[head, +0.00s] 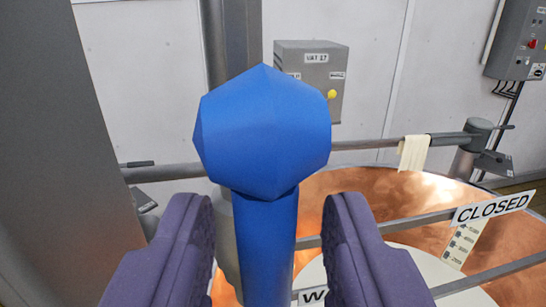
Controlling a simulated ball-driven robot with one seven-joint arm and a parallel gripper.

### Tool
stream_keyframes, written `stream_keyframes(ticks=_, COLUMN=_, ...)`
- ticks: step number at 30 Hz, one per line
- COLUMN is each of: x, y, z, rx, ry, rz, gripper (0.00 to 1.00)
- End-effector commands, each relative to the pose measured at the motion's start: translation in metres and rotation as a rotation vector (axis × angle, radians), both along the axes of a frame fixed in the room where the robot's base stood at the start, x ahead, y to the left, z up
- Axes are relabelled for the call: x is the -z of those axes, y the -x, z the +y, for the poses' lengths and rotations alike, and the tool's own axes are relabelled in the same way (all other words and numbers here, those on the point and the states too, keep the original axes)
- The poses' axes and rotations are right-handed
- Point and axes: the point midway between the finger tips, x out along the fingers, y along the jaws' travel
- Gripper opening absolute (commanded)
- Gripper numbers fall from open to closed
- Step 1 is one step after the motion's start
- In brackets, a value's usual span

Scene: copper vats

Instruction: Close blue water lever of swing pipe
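The blue water lever (264,225) stands upright in the middle of the view, with a large faceted blue knob (263,132) at its top. My gripper (268,225) is open, with one purple finger on each side of the lever's shaft just below the knob. Gaps show between both fingers and the shaft. The lever's lower end is out of view. A horizontal grey pipe (375,144) runs behind the knob; I cannot tell whether it is the swing pipe.
A copper vat (370,195) lies below and behind, crossed by bars. A sign reading CLOSED (492,207) and a level scale (461,243) are at right. A cloth (413,153) hangs on the pipe. A grey VAT 17 box (312,62) is on the wall. A grey column stands at left.

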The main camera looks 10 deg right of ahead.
Motion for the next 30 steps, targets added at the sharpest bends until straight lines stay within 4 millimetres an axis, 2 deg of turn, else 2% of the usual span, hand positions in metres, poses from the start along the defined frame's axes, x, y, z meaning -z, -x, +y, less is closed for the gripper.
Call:
stream_keyframes(ticks=4, x=0.000, y=-0.012, z=-0.002, rx=0.000, ry=0.000, rz=0.000, gripper=0.39)
stream_keyframes(ticks=11, x=-0.001, y=-0.014, z=-0.002, rx=0.000, ry=0.000, rz=-0.001, gripper=0.39)
stream_keyframes(ticks=12, x=-0.001, y=-0.014, z=-0.002, rx=0.001, ry=0.000, rz=-0.001, gripper=0.37)
stream_keyframes(ticks=17, x=-0.001, y=-0.013, z=-0.002, rx=0.001, ry=0.000, rz=-0.001, gripper=0.00)
stream_keyframes(ticks=26, x=-0.001, y=-0.015, z=-0.002, rx=0.001, ry=-0.006, rz=0.000, gripper=0.00)
stream_keyframes(ticks=30, x=-0.003, y=-0.021, z=-0.004, rx=0.000, ry=-0.035, rz=0.002, gripper=0.00)
